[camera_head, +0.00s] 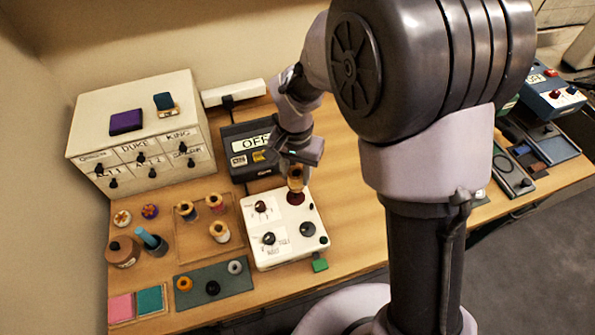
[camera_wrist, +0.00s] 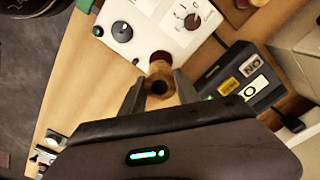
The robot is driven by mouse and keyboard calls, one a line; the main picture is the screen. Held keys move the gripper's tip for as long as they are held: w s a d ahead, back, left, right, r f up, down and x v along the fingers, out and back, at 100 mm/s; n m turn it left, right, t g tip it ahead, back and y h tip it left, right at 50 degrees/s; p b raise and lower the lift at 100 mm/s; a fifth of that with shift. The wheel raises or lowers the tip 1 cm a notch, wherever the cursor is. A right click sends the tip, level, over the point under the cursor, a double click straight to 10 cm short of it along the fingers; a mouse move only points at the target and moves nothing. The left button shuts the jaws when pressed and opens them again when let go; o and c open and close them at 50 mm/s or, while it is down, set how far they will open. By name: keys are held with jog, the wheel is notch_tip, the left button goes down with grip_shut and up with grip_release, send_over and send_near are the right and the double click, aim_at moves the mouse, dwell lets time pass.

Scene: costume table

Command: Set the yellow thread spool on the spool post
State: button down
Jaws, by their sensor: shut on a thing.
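My gripper (camera_head: 297,165) is shut on a tan-gold spool (camera_head: 296,183), which I take for the yellow thread spool. It holds the spool upright over the right back corner of a white control box (camera_head: 262,258). Directly below the spool is a dark red round piece (camera_head: 295,198) on that box. In the wrist view the spool (camera_wrist: 159,87) sits between the fingers (camera_wrist: 159,92), with the reddish piece (camera_wrist: 160,57) just beyond it. I cannot tell whether spool and red piece touch. No bare post shows clearly; the spool may hide it.
A wooden tray (camera_head: 197,247) with several spools lies to the left, beside a dark green mat (camera_head: 213,270) with rings. A white drawer cabinet (camera_head: 140,130) stands at the back left.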

aim_at(296, 186)
notch_tip(296, 186, down, 4)
jog(key=b, duration=0.2)
jog(key=shift+f+b, duration=0.1)
jog(key=shift+b, duration=0.25)
jog(key=shift+a+f, duration=0.2)
jog(key=shift+f, duration=0.1)
jog(key=shift+r, duration=0.1)
jog(key=shift+d, duration=0.1)
jog(key=shift+f+b, duration=0.7)
jog(key=shift+b, duration=0.05)
dwell(0.3)
jog(key=c, duration=1.2)
grip_release()
jog(key=shift+o, duration=0.2)
